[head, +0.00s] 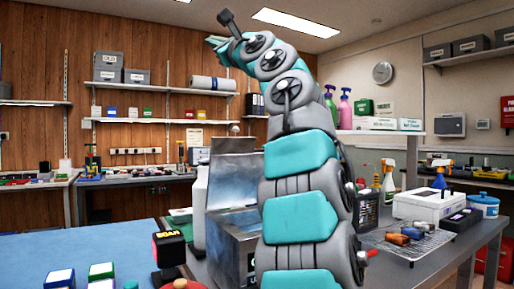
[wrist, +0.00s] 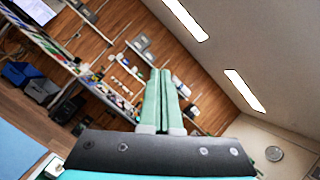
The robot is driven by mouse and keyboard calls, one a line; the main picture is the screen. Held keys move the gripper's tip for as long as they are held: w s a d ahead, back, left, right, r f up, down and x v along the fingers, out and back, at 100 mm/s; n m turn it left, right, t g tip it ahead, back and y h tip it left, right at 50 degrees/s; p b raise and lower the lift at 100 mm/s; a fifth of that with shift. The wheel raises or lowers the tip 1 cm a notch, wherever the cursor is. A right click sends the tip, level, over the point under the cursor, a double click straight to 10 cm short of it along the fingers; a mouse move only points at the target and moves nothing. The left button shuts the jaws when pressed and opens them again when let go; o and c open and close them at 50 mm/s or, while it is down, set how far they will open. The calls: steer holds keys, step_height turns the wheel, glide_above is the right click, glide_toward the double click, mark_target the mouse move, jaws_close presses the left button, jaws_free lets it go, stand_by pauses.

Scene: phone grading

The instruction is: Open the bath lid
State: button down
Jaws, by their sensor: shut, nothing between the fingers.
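The bath is a shiny steel box (head: 228,250) on the bench, left of my raised arm, which hides its right side. A steel panel (head: 233,183), which looks like its lid, stands up at the back of the box, with a dark opening seeming to show in front of it. I cannot tell the lid's exact angle. My gripper (wrist: 160,73) has its two teal fingers together with nothing between them. It is raised high, well above and apart from the bath; its teal end shows in the head view (head: 215,41). The bath is not in the wrist view.
A blue mat (head: 60,235) with small coloured boxes lies at the left front. A black scanner-like block (head: 169,248) stands beside the bath. At right are a wire rack (head: 408,242), a white device (head: 430,206) and spray bottles (head: 388,180). Air around my gripper is free.

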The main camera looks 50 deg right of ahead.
steer(key=s+d+f+n+g+b, duration=0.15)
steer(key=s+f+n+g, duration=0.3)
steer(key=s+f, duration=0.5)
steer(key=s+d+f+n+g, duration=0.3)
steer(key=s+f+g, duration=0.3)
steer(key=f, duration=0.6)
glide_above(253, 168)
steer(key=shift+s+d+f+p, duration=0.1)
steer(key=shift+d+f+p, duration=0.15)
steer(key=shift+f, duration=0.7)
steer(key=shift+s+d+f+p, duration=0.1)
steer(key=shift+d+f, duration=0.1)
steer(key=shift+f, duration=0.7)
steer(key=shift+w, duration=0.1)
